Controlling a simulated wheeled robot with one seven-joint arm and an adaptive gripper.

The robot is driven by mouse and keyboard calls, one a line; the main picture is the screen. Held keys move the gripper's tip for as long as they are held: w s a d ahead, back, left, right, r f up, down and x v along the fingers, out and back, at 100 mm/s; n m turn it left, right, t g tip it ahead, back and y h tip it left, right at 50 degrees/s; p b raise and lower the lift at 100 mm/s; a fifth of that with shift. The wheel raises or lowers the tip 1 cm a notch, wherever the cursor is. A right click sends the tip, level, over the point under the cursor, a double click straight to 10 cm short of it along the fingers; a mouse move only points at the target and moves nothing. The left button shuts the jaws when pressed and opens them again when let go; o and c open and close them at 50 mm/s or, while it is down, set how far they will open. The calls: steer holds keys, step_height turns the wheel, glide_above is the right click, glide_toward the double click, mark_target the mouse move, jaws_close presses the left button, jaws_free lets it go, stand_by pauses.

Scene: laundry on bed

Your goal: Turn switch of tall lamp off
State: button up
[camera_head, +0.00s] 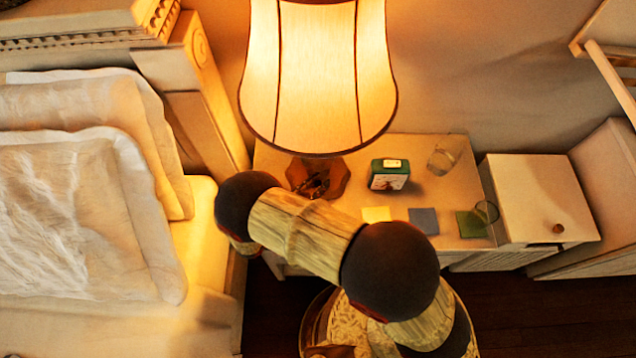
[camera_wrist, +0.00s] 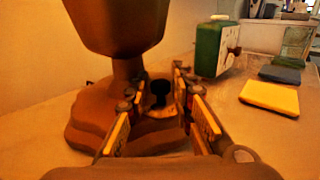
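The tall lamp has a glowing cream shade (camera_head: 318,75) with dark trim, so it is lit. Its brown base (camera_head: 330,178) stands on the bedside table (camera_head: 285,150), partly hidden by the shade. In the wrist view, the lamp's stepped brown base (camera_wrist: 88,125) and stem (camera_wrist: 127,72) are close in front of my gripper (camera_wrist: 155,92). The two fingers are apart, with a gap between them. A small dark, keyhole-shaped part (camera_wrist: 160,90), possibly the switch, shows between the fingers at the base. Whether the fingers touch it, I cannot tell. In the head view my gripper is not clearly visible.
A green clock (camera_head: 388,175) stands right of the lamp. A clear glass (camera_head: 444,157) is farther right. Yellow (camera_head: 377,214), blue-grey (camera_head: 424,220) and green (camera_head: 470,224) squares lie along the front. A bed (camera_head: 75,215) is left; a white cabinet (camera_head: 535,195) is right.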

steer(key=shift+w+d, duration=0.1)
steer(key=shift+c, duration=1)
steer(key=c, duration=0.4)
jaws_close()
steer(key=shift+t, duration=0.3)
steer(key=n+t+y+p, duration=0.2)
steer(key=n+y, duration=0.1)
steer(key=shift+r+y+p, duration=0.15)
steer(key=shift+y+p, duration=0.15)
steer(key=n+t+y+p, duration=0.1)
steer(key=n+t+y, duration=0.1)
steer(key=y, duration=0.1)
steer(key=shift+d+n+y, duration=0.1)
steer(key=shift+n+y, duration=0.2)
steer(key=n+t+y+p, duration=0.1)
steer(key=n+y, duration=0.2)
steer(key=y, duration=0.2)
steer(key=shift+n+y, duration=0.8)
steer(key=shift+y, duration=0.6)
